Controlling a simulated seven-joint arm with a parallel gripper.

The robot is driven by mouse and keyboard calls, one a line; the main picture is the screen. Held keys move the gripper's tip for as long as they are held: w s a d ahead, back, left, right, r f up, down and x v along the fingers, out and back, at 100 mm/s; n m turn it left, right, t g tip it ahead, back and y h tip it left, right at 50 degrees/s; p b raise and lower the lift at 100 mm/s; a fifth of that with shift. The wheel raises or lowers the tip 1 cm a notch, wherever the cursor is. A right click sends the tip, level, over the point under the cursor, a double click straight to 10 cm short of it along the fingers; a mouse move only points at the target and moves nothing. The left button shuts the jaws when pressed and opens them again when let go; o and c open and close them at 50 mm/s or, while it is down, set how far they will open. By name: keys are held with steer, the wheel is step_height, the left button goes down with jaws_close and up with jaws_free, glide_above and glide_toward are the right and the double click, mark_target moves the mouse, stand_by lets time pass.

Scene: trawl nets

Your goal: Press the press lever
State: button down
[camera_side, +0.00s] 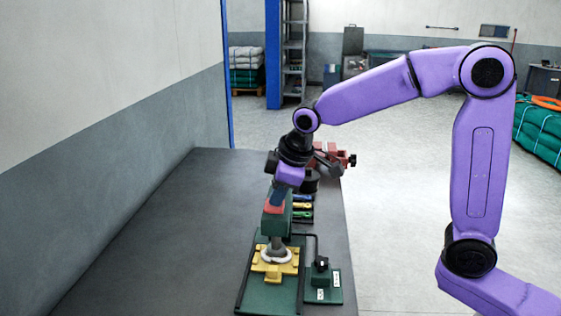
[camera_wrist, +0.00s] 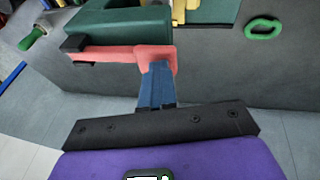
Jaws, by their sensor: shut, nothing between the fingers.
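The press has a green head (camera_side: 275,223), a ram over a yellow fixture (camera_side: 262,266) and a green base (camera_side: 268,297). A pale ring lies on the fixture under the ram. The red press lever (camera_side: 273,208) shows at the head. In the wrist view the lever (camera_wrist: 115,53) runs along the green head (camera_wrist: 120,27), with a black piece at its left end. My gripper (camera_side: 279,198) is shut, its blue fingers (camera_wrist: 154,82) pointing at the lever. In the wrist view the fingertips overlap the lever's right end; I cannot tell whether they touch.
A green box with a black knob (camera_side: 321,264) stands right of the press. Coloured tools (camera_side: 302,206) and a red vise (camera_side: 327,157) sit behind it. A green ring (camera_wrist: 263,28) lies on the table in the wrist view. The table's left side is clear.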

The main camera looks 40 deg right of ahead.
steer(key=shift+s+a+f, duration=0.15)
steer(key=shift+s+f, duration=0.1)
steer(key=shift+f, duration=0.1)
steer(key=r, duration=0.4)
steer(key=shift+w+r, duration=0.15)
steer(key=shift+w, duration=0.1)
steer(key=v, duration=1)
steer(key=shift+s, duration=0.15)
steer(key=shift+r, duration=0.15)
steer(key=w+d+r+g+y, duration=0.3)
steer(key=w+d+r, duration=0.2)
steer(key=w+d, duration=0.2)
steer(key=shift+w+r+m, duration=0.2)
steer(key=shift+m, duration=0.1)
steer(key=shift+f, duration=0.1)
